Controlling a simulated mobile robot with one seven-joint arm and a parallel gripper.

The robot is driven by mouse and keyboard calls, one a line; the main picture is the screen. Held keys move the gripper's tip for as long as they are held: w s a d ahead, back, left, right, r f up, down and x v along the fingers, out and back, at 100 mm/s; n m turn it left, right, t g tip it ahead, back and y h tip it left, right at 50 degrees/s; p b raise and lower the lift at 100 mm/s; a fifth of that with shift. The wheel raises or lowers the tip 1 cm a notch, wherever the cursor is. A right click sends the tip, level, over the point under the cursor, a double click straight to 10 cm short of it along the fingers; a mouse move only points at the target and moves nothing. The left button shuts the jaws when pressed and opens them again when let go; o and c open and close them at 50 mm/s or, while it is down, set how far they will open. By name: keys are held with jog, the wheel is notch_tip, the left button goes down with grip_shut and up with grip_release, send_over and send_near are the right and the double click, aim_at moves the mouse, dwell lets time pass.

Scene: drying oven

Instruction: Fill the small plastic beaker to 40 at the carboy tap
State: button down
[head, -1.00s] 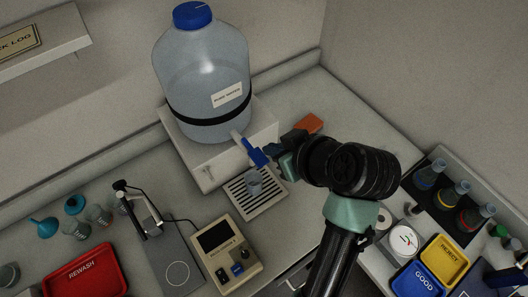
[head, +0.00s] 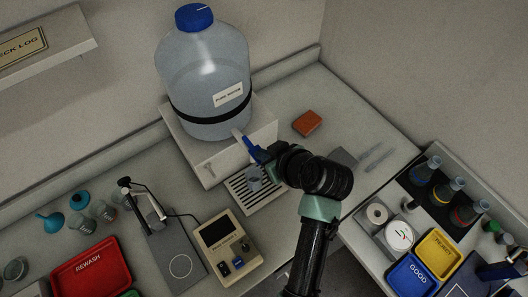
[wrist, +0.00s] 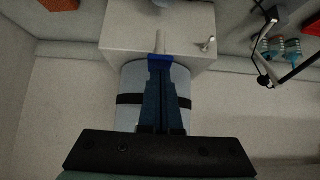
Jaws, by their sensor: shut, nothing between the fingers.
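The clear carboy (head: 207,75) with a blue cap stands on a white stand (head: 205,165). Its tap has a blue lever (head: 251,147) above the drip tray (head: 240,192). The small plastic beaker (head: 254,177) is upright on the tray's grate, below the tap. Its water level and marks are too small to read. My gripper (head: 262,158) is at the tap, close to the lever. In the wrist view my gripper (wrist: 163,75) is shut and empty, its tips in front of the blue lever (wrist: 159,58). I cannot tell whether they touch it.
An orange block (head: 307,123) lies right of the stand. A beige balance-like device (head: 227,243) stands in front of the tray. A lamp-armed stand (head: 150,210), several beakers and a red REWASH tray (head: 90,268) are left. Flasks and GOOD and MODIFY-like trays (head: 437,250) are right.

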jog(key=f+t+b, duration=0.1)
jog(key=b, duration=0.2)
jog(key=f+t+y+b, duration=0.1)
jog(key=b, duration=0.2)
jog(key=s+f+t+y+b, duration=0.1)
jog(key=b, duration=0.2)
jog(key=shift+d+b, duration=0.35)
jog(key=shift+b, duration=0.05)
jog(key=shift+r+p, duration=0.55)
jog(key=shift+r, duration=0.2)
